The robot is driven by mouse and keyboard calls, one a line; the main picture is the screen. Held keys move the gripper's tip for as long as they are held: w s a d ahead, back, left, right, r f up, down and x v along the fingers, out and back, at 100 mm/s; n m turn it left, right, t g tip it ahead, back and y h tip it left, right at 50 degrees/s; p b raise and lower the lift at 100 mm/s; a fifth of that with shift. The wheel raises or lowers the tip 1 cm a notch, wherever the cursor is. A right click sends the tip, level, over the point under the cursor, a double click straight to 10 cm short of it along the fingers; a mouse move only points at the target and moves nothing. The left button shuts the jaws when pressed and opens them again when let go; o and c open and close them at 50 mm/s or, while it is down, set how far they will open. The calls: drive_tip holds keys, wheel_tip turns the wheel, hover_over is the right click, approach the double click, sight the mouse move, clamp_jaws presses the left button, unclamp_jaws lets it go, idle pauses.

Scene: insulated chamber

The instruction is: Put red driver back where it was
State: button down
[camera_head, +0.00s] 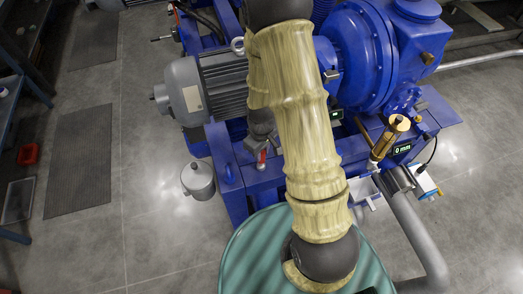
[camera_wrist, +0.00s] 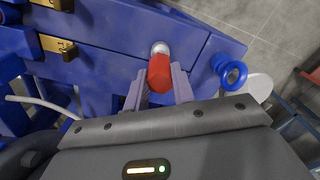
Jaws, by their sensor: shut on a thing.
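The red driver (camera_wrist: 159,72) is between the two fingers of my gripper (camera_wrist: 160,88) in the wrist view. Its red handle points up the picture and ends in a pale metallic tip over a flat blue surface (camera_wrist: 115,70). I cannot tell whether the tip touches that surface. In the head view a small bit of red (camera_head: 262,156) shows at my gripper (camera_head: 262,150), beside the blue machine base below the grey motor (camera_head: 205,90). My arm hides much of the machine there.
Brass blocks (camera_wrist: 57,46) sit at left. A silver pot (camera_head: 197,180) stands on the floor left of the base. Open floor lies left.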

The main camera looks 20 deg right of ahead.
drive_tip(key=shift+f, duration=0.15)
drive_tip(key=c, duration=1.1)
unclamp_jaws()
wheel_tip(320, 180, up, 18)
drive_tip(key=b, duration=0.2)
drive_tip(key=shift+f+b, duration=0.25)
drive_tip(key=shift+b, duration=0.1)
drive_tip(key=s+m+t, duration=0.2)
drive_tip(key=s+m, duration=0.4)
drive_tip(key=s, duration=0.1)
drive_tip(key=shift+s+f+t, duration=0.3)
